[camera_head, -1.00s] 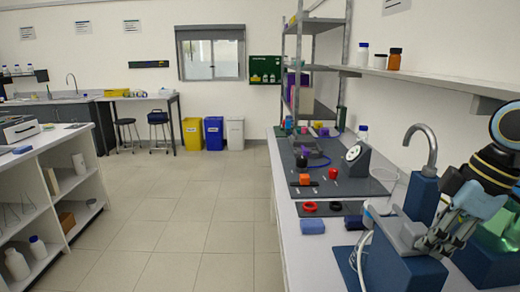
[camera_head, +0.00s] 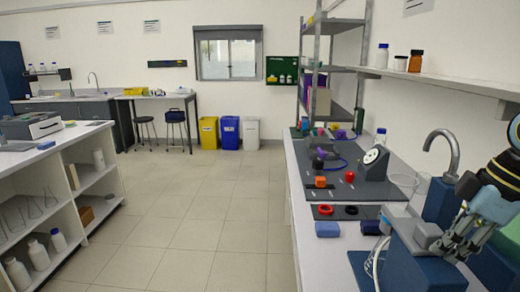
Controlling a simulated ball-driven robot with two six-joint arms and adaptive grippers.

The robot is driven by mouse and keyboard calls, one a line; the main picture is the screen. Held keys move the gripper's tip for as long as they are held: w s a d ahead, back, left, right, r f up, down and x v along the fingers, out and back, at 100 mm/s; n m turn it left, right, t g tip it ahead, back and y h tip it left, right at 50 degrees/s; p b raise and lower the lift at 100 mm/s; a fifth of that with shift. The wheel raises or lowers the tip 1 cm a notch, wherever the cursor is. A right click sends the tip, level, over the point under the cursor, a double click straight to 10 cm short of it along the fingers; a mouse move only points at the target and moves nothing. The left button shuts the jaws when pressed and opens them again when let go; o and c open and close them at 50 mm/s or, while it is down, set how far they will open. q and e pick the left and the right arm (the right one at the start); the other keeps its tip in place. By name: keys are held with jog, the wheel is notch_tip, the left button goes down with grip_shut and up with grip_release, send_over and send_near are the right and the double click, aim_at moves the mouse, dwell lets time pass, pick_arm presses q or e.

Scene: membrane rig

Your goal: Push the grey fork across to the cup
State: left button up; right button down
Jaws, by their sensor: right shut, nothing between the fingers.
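My right gripper (camera_head: 468,238) is at the lower right, over the near end of the bench. Its fingers are shut and empty, beside a grey block on a blue block (camera_head: 425,270). I cannot pick out the grey fork; small thin pieces lie on the dark grey mat (camera_head: 377,192), too small to name. I cannot tell which thing is the cup; a clear vessel (camera_head: 404,181) stands beside the tap. My left gripper is not in view.
On the bench are a white dial gauge (camera_head: 374,160), a red ring (camera_head: 325,210), a dark ring (camera_head: 351,210) and a blue block (camera_head: 327,229). A curved tap (camera_head: 442,140) rises near my right arm. A wall shelf (camera_head: 440,80) overhangs the bench. The floor on the left is clear.

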jog(key=shift+s+r, duration=0.15)
jog(key=shift+s, duration=0.15)
notch_tip(320, 180, up, 3)
jog(key=p, duration=0.3)
jog(key=shift+p, duration=0.4)
jog(key=shift+r, duration=0.25)
notch_tip(320, 180, up, 4)
jog(key=shift+r, duration=0.15)
jog(key=shift+a, duration=0.1)
